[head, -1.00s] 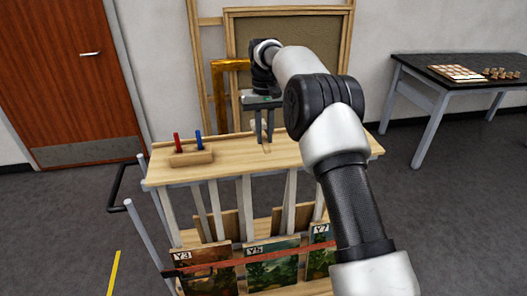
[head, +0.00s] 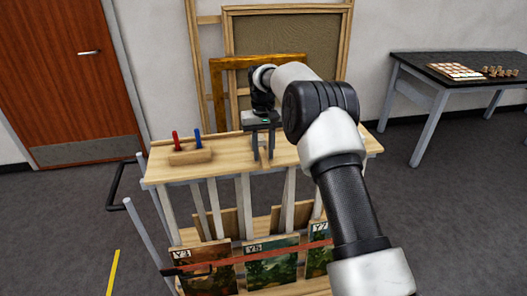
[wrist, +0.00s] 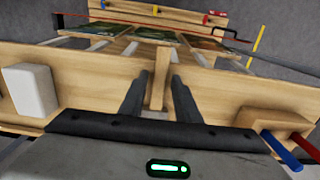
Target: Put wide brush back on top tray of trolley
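The trolley's wooden top tray (head: 222,154) is in the middle of the head view, and its surface fills the middle of the wrist view (wrist: 85,95). My gripper (head: 262,157) is low over the tray, pointing down, with its two dark fingers apart. A narrow pale wooden piece, apparently the wide brush (head: 263,153), is between the fingers. It also shows between them in the wrist view (wrist: 159,80), with what looks like a gap on each side. Its lower end seems to be at the tray, and its bristles cannot be made out.
A wooden block with a red and a blue marker (head: 190,156) sits on the tray's left end. A white block (wrist: 31,90) is on the tray's other side, hidden by my arm in the head view. Canvases (head: 272,266) stand below. A dark table (head: 420,75) is at right.

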